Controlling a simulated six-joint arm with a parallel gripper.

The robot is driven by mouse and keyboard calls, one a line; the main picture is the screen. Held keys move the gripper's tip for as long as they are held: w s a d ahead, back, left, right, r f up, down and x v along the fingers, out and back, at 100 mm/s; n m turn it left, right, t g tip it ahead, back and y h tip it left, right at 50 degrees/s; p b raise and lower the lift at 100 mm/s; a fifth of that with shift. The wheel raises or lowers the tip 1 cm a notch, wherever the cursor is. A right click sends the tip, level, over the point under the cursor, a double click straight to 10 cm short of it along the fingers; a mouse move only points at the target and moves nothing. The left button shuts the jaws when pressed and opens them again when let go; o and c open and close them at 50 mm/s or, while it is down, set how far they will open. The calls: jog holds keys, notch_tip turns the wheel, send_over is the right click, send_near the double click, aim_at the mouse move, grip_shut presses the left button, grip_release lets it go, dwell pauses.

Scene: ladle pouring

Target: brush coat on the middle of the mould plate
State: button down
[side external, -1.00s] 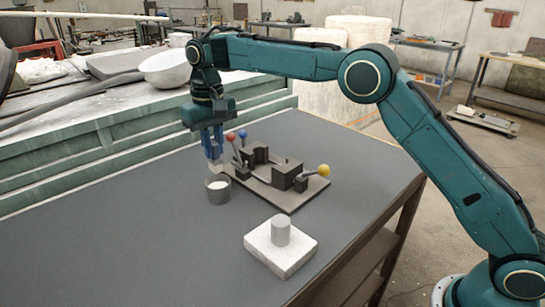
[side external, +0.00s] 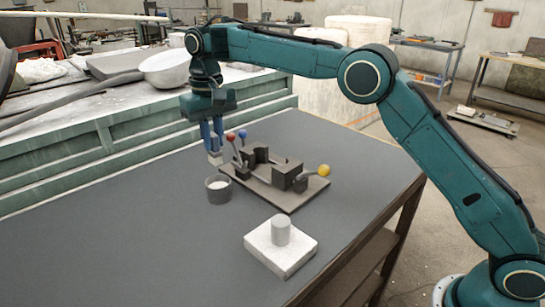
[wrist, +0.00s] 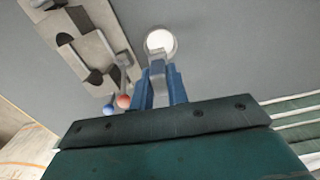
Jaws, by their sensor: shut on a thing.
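My gripper (side external: 213,146) is shut on a small grey brush (side external: 215,160), held above the table with its head down. In the wrist view the brush (wrist: 158,66) sits between the blue fingers, and its head overlaps the near edge of the cup. A small grey cup (side external: 218,194) with white coat inside stands on the table just below the brush; it also shows in the wrist view (wrist: 174,43). The mould plate (side external: 284,203) lies right of the cup, with dark mould blocks on it. The brush is apart from the plate.
Levers with a red ball (side external: 230,136), a blue ball (side external: 243,134) and a yellow ball (side external: 323,170) stand up at the mould plate. A pale slab with a grey cylinder (side external: 281,233) sits nearer the front. The table's left part is clear.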

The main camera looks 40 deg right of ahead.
jog(key=shift+d+r+m, duration=0.1)
jog(key=shift+d+m, duration=0.3)
jog(key=s+d+r+m, duration=0.1)
jog(key=s+d+m, duration=0.1)
jog(key=d+m, duration=1.2)
jog(key=shift+s+d+r+m, duration=0.25)
jog(key=shift+r+m, duration=0.15)
jog(key=shift+m, duration=0.7)
jog(key=shift+f, duration=0.25)
jog(key=shift+f, duration=4.65)
jog(key=shift+f, duration=0.65)
jog(key=shift+s, duration=0.15)
jog(key=shift+s, duration=0.35)
jog(key=shift+s, duration=0.15)
